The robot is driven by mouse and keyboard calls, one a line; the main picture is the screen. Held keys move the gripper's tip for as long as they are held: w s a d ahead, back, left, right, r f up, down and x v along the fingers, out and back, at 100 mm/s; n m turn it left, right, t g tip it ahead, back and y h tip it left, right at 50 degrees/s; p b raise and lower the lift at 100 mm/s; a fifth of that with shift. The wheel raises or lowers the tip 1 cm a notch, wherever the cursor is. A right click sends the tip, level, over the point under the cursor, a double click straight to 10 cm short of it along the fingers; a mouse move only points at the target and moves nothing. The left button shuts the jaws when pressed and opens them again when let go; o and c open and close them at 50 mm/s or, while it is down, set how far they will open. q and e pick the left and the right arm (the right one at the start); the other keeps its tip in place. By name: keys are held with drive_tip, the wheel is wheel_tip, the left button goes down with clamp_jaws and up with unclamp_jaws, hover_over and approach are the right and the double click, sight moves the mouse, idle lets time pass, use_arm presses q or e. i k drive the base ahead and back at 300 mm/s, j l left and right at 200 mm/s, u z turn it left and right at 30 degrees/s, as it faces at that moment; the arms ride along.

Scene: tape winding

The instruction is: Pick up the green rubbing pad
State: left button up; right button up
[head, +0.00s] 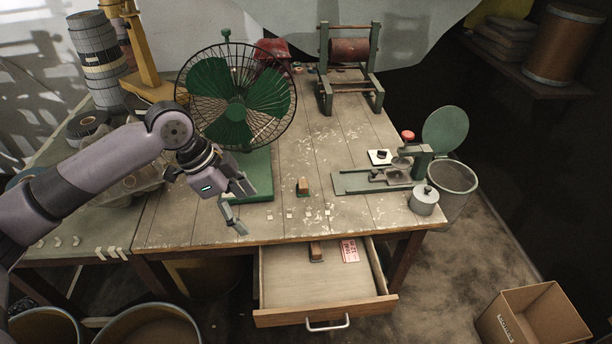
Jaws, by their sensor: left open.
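A small wooden-topped block with a green underside (303,187), which looks like the green rubbing pad, sits on the wooden table near its front edge, right of the fan base. A second small brown block (316,252) lies in the open drawer; I cannot tell its underside colour. My left gripper (241,207) is open and empty, over the front part of the table. It is left of the block on the table and apart from it. My right gripper is not in view.
A green fan (236,100) stands behind my left gripper. The drawer (322,290) is pulled out below the table edge and also holds a red-and-white card (350,250). A green clamp-like device (380,180) and grey canister (424,200) stand at right. The mid-table is mostly clear.

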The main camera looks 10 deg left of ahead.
sight(302, 186)
drive_tip(key=i, duration=1.1)
